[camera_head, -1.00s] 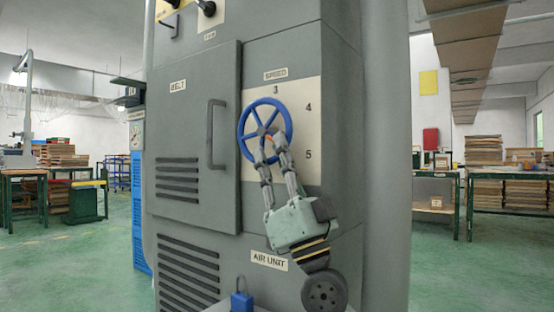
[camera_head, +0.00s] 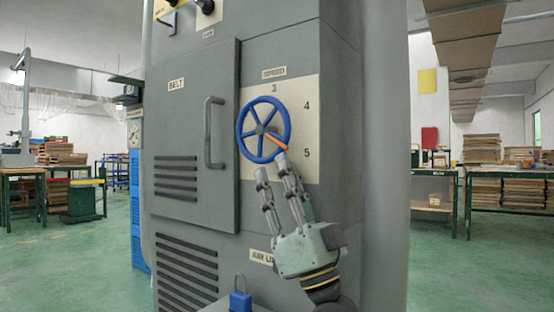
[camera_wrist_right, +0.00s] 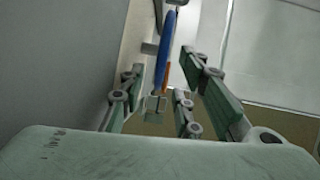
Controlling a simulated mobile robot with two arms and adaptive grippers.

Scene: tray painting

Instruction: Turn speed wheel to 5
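The blue speed wheel (camera_head: 242,133) is mounted on a pale panel (camera_head: 312,90) of the grey machine, marked 3, 4 and 5. Its orange pointer (camera_head: 277,141) points to the lower right, roughly toward the 5 (camera_head: 307,153). My right gripper (camera_head: 271,166) is at the wheel's lower edge, its fingers spread and empty. In the right wrist view the wheel (camera_wrist_right: 165,45) shows edge-on, ahead and between the spread fingers. I cannot tell whether a fingertip touches the rim. My left gripper is not in view.
A grey door handle (camera_head: 208,132) stands out left of the wheel on the belt door. A blue object (camera_head: 240,301) sits at the machine's bottom front. Tables with stacked boards (camera_head: 500,188) are far behind, with open green floor around.

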